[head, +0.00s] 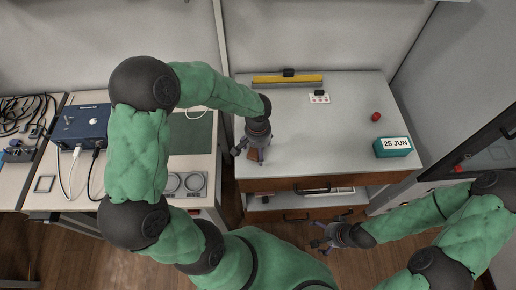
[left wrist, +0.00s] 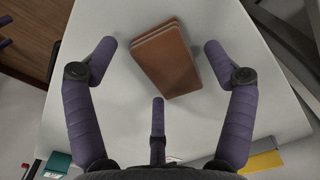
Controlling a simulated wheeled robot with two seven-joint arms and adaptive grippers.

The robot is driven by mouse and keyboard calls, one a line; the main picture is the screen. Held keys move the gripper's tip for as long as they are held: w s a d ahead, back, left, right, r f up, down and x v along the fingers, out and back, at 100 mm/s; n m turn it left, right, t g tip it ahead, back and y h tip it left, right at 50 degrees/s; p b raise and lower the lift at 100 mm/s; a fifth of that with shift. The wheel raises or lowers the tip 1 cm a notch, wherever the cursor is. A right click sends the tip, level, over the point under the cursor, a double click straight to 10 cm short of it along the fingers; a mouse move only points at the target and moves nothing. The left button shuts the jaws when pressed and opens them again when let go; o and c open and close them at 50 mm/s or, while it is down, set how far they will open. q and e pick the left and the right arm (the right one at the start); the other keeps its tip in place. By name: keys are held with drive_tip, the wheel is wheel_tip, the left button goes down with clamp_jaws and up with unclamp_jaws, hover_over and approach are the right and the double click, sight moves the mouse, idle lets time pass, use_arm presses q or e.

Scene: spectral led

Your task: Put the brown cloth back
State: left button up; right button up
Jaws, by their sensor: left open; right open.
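The brown cloth (left wrist: 167,58) is a folded, flat rectangle lying on the white cabinet top (head: 325,125). In the head view only a small part of it (head: 252,155) shows below my left gripper (head: 251,153). In the left wrist view my left gripper (left wrist: 160,62) is open above the cloth, with one finger on its left and one on its right, apart from it. A third finger sits nearer the camera. My right gripper (head: 325,240) is open and empty, in front of the cabinet near its lower part.
A teal date block (head: 393,147) and a red ball-like object (head: 376,117) are on the right of the top. A yellow bar (head: 288,80) lies at the back. A wooden drawer (head: 305,184) is below. Left is a bench with a blue box (head: 82,122) and cables.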

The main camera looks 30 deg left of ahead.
use_arm(q)
wheel_tip(320, 180, up, 12)
drive_tip(key=p, duration=0.3)
idle(0.3)
